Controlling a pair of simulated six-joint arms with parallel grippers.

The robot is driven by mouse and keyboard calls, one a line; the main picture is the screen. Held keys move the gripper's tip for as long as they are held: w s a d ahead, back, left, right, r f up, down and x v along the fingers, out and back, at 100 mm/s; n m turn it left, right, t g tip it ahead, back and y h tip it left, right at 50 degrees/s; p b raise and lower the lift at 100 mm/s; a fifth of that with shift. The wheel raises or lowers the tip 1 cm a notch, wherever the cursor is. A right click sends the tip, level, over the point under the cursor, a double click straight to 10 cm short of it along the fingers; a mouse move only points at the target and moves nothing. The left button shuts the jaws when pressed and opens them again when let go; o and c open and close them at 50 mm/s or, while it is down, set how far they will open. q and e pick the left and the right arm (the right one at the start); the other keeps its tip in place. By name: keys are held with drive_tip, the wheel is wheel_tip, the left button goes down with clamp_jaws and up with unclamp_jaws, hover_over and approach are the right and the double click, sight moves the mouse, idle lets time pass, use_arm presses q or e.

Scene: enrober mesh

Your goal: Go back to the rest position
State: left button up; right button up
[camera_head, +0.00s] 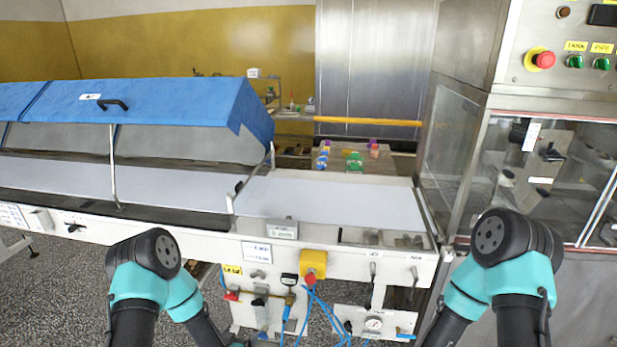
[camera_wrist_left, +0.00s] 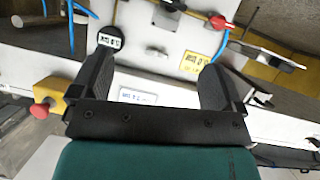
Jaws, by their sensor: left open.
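My left gripper (camera_wrist_left: 156,72) shows in the left wrist view with its two black fingers spread wide apart. Nothing is between the fingers. Beyond them is the white front panel of the machine, with labels and a small black gauge (camera_wrist_left: 109,39). In the head view my left arm comes in at the lower left, bent, and its far end drops out at the bottom edge. My right arm shows at the lower right, also bent. The right gripper is out of the picture.
The machine's white belt (camera_head: 325,200) is empty in front. A blue hood (camera_head: 150,103) covers the left part. Small coloured items (camera_head: 354,161) lie behind the belt. A yellow box with a red button (camera_head: 313,264) juts from the front. A glazed steel cabinet (camera_head: 545,170) stands right.

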use_arm(q)
drive_tip(key=s+f+n+g, duration=0.1)
drive_tip(key=s+n+g, duration=0.2)
drive_tip(key=s+g, duration=0.9)
drive_tip(key=s, duration=1)
drive_tip(key=shift+h, duration=0.3)
drive_tip(key=shift+s+d, duration=0.1)
